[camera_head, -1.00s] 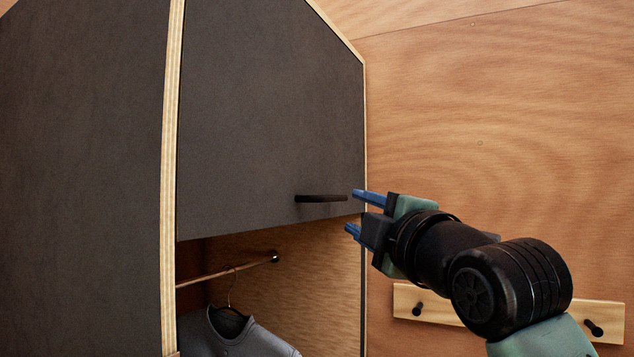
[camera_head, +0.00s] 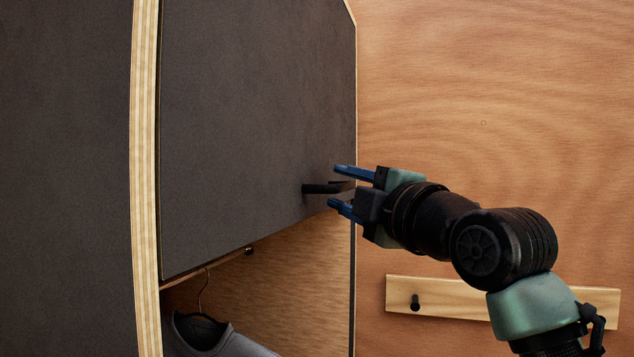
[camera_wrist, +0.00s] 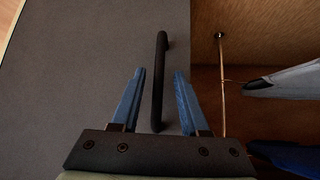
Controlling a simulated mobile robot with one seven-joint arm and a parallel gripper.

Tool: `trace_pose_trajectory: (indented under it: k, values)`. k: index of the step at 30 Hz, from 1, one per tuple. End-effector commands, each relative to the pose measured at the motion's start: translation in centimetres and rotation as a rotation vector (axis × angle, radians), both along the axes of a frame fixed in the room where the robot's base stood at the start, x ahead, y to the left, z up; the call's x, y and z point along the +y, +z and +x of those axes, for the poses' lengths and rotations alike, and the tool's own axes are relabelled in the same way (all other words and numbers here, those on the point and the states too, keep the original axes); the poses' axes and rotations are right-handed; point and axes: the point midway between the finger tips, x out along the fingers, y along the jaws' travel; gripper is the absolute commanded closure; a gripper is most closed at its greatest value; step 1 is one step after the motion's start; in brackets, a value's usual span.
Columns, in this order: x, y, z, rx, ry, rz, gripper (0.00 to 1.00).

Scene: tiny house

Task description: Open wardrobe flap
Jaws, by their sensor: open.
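The wardrobe flap (camera_head: 250,110) is a dark grey panel over an open compartment, and it looks closed. Its black bar handle (camera_head: 320,188) sits near the flap's lower right corner. My gripper (camera_head: 340,187) is open at the handle's right end, with one blue finger above the bar and one below. In the wrist view the handle (camera_wrist: 160,80) runs lengthwise and its near end lies between the two open fingers (camera_wrist: 158,95). The fingers look apart from the handle; whether either touches it I cannot tell.
Below the flap, a grey garment (camera_head: 215,340) hangs from a rail (camera_wrist: 222,85) in the open compartment. A pale wooden upright (camera_head: 145,180) edges the flap's left side. A peg board (camera_head: 445,300) is on the wooden wall behind my arm.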

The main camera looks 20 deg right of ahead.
Motion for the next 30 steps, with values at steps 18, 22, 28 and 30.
trace_pose_trajectory:
  k: [18,22,28,30]
  values:
    - [-0.47,0.12,-0.13,-0.001,-0.001,0.000,0.84]
    - [-0.45,0.13,-0.12,-0.001,-0.001,0.000,1.00]
    - [-0.45,0.12,-0.12,0.000,-0.001,0.000,1.00]
    - [-0.45,0.11,-0.12,0.000,-0.001,0.000,1.00]
